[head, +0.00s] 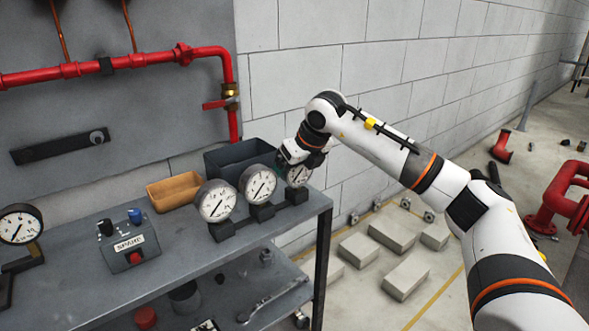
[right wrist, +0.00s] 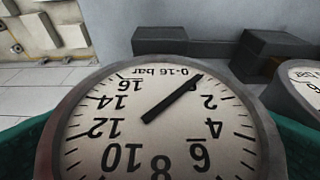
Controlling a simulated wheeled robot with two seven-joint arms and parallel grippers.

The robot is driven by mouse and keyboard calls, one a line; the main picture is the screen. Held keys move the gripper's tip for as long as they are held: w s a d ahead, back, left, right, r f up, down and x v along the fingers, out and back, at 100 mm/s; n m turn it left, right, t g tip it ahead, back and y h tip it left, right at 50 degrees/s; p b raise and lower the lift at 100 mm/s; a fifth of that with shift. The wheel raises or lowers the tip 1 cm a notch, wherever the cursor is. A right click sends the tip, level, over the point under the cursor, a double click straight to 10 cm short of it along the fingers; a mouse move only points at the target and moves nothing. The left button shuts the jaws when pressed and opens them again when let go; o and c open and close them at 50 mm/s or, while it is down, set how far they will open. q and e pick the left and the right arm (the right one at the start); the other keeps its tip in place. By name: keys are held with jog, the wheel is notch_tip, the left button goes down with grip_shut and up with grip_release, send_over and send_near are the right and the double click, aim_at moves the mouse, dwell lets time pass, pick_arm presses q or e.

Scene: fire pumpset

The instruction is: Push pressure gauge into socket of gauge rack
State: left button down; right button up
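The pressure gauge, a round white dial marked 0-16 bar (right wrist: 165,125), fills the right wrist view upside down, between the green finger pads of my right gripper. In the head view this gauge (head: 299,177) is partly hidden by my right gripper (head: 305,160), which is shut on it from above. The gauge rack has a row of dark socket blocks; the rightmost block (head: 297,196) is directly under the held gauge and shows in the right wrist view (right wrist: 160,41). Whether the stem is fully seated is hidden. My left gripper is not in view.
Two similar gauges (head: 216,201) (head: 258,184) stand in the rack blocks left of the held one. An orange-brown tray (head: 174,191) and a dark bin (head: 240,158) sit behind. A control box (head: 130,254) and another gauge (head: 20,225) are further left on the grey bench.

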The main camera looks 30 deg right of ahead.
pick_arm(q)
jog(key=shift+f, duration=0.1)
pick_arm(e)
jog(key=shift+f, duration=0.1)
jog(key=shift+s+r, duration=0.2)
jog(key=shift+r, duration=0.3)
pick_arm(q)
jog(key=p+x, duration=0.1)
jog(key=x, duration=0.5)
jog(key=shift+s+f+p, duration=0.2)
jog(key=shift+p, duration=0.15)
pick_arm(e)
jog(key=v, duration=1.1)
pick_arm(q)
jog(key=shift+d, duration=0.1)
